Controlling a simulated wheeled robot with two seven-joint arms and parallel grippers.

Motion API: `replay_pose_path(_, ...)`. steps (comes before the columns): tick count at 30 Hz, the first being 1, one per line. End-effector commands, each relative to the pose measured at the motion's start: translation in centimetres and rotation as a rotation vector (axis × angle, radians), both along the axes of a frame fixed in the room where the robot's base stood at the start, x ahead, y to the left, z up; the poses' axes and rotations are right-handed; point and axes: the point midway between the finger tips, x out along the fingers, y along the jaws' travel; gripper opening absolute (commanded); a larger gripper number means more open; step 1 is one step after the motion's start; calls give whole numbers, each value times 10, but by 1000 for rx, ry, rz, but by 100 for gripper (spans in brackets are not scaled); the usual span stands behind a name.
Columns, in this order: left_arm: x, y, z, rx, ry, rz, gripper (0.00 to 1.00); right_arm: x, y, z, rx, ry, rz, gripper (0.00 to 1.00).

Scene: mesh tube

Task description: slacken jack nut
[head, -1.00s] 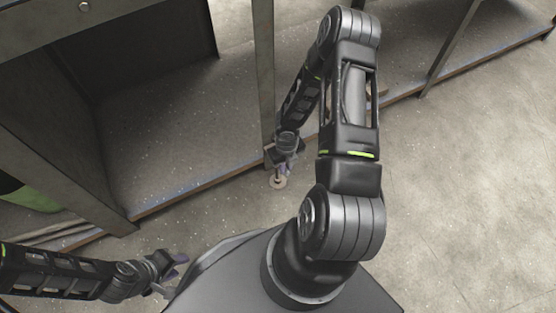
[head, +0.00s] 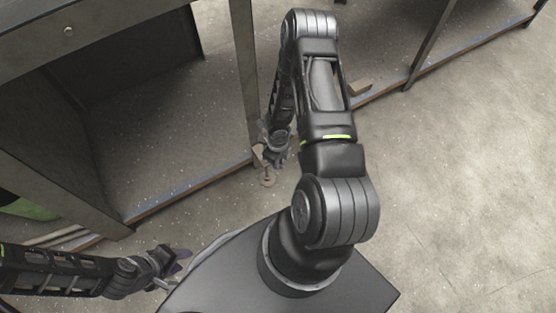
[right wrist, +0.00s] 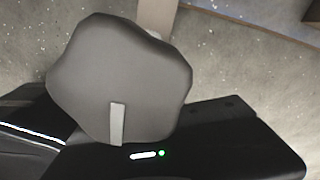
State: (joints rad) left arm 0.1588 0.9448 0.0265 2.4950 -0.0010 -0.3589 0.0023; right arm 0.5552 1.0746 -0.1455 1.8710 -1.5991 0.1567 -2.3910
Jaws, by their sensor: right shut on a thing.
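The jack nut (right wrist: 120,65) is a grey, lobed knob with a pale stripe low on its face. It fills the left and middle of the right wrist view, in front of my dark gripper body. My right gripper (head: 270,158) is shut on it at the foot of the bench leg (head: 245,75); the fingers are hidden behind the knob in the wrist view. A small round foot disc (head: 267,181) shows just below the gripper in the head view. My left gripper (head: 175,268) is empty at lower left, its fingers apart.
The metal bench has a low shelf (head: 185,150) with a brown front edge close behind my right gripper. A green thing (head: 35,207) sits under the bench at left. The floor (head: 465,170) at right is clear.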

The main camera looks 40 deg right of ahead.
Motion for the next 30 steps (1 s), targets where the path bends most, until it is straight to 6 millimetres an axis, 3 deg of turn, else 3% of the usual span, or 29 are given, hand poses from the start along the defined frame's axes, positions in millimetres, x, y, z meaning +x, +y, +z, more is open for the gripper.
replay_pose_path(3, 0, 0, 0, 0, 0, 0, 36, -1, -1, -1, -1, 2, -2, 0)
replay_pose_path(4, 0, 0, 0, 0, 0, 0, 36, -1, -1, 0, -1, 2, -2, 16)
replay_pose_path(11, 0, 0, 0, 0, -1, 0, 36, -1, 0, 0, 0, 1, -3, 35)
replay_pose_path(22, 0, 0, 4, 0, 0, 0, 36, 0, 0, 6, 0, 0, -3, 36)
replay_pose_path(30, -1, -1, 27, -1, 1, -4, 36, 0, -1, 48, -2, -1, -4, 36)
